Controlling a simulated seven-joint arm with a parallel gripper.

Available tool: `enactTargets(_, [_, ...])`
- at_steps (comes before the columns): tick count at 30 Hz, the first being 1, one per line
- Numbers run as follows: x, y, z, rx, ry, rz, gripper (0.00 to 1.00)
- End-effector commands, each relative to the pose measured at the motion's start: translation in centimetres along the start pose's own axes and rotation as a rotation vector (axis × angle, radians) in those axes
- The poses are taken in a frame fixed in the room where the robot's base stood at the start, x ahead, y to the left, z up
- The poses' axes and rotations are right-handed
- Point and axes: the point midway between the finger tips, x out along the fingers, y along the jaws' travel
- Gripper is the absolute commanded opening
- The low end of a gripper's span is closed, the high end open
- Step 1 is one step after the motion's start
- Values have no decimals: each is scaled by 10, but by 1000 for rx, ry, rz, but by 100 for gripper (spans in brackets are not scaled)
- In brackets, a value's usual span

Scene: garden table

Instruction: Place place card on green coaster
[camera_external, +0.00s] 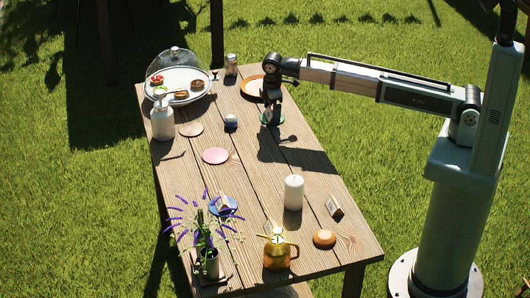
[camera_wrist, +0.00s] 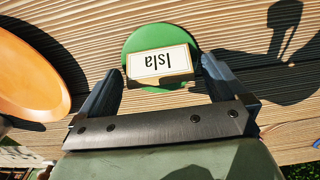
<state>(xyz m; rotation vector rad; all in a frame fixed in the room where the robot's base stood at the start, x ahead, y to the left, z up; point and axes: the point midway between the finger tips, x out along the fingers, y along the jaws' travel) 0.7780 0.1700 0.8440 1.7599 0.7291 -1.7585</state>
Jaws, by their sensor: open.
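The place card (camera_wrist: 160,63), white with a gold edge and the name "Isla", rests on the green coaster (camera_wrist: 150,38) in the wrist view. The green coaster also shows in the external view (camera_external: 265,117), partly covered by my gripper. My gripper (camera_wrist: 160,82) is open, with one finger on each side of the card and a gap at both ends. The external view shows my gripper (camera_external: 270,112) low over the coaster; the card there is largely hidden.
An orange plate (camera_wrist: 30,75) lies close to the left finger. A white candle (camera_external: 294,193), another card (camera_external: 334,206) and a gold watering can (camera_external: 277,252) stand nearer the front.

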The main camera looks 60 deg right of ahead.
Motion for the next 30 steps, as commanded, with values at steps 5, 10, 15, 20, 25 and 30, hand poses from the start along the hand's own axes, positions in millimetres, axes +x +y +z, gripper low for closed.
enactTargets(5, [-20, 0, 0, 0, 1, 1, 99])
enactTargets(10, [-49, 0, -1, 0, 2, 1, 99])
enactTargets(15, [-78, 1, -1, 0, 2, 1, 99])
enactTargets(20, [-100, 0, -1, 0, 2, 1, 99])
enactTargets(25, [-114, 0, 0, 0, 1, 0, 99])
enactTargets(30, [-119, 0, 0, 0, 0, 0, 99])
